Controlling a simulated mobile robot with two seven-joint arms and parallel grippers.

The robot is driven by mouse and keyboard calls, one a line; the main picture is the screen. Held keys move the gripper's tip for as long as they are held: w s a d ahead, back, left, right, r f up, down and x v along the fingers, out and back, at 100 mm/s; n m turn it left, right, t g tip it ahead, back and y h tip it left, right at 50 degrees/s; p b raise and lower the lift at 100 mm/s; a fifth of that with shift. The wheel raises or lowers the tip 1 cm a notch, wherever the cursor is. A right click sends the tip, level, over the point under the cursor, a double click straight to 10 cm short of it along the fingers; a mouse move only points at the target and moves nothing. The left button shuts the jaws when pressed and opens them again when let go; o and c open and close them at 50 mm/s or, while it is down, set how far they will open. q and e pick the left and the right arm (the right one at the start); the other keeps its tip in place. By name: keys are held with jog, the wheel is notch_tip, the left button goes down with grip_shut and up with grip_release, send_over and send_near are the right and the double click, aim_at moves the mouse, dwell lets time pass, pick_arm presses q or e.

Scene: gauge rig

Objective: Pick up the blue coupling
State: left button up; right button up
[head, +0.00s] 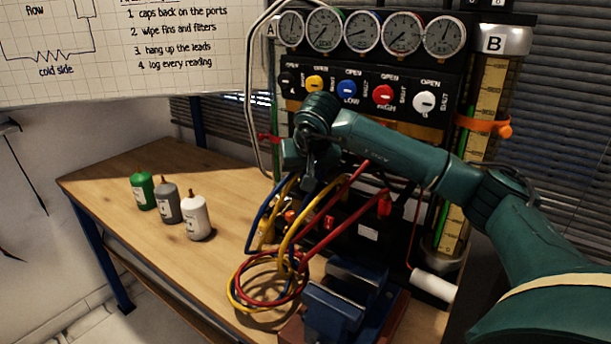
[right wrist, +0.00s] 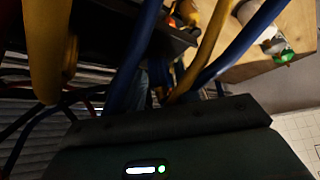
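My right arm reaches in from the right in the head view, across the front of the gauge rig. Its right gripper (head: 300,160) points down at the upper part of a bundle of hoses. Its fingers are too dark and covered to tell open from shut. I cannot make out a blue coupling in either view. A blue hose (head: 262,215) runs up towards the gripper at the left of the bundle. In the right wrist view, blue hoses (right wrist: 232,55) and yellow hoses (right wrist: 47,50) pass close to the dark gripper body (right wrist: 190,145). My left gripper is not in view.
Coiled red and yellow hoses (head: 268,300) lie on the wooden bench (head: 130,165), beside a blue vise (head: 345,295). Green (head: 143,192), grey (head: 167,203) and white (head: 196,219) bottles stand to the left. The gauge panel (head: 360,85) rises behind my arm. The bench's far left is clear.

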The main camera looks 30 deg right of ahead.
jog(key=shift+w+f, duration=0.1)
jog(key=shift+f, duration=0.15)
jog(key=shift+c, duration=0.4)
jog(key=c, duration=0.6)
grip_shut()
jog(key=shift+r, duration=0.2)
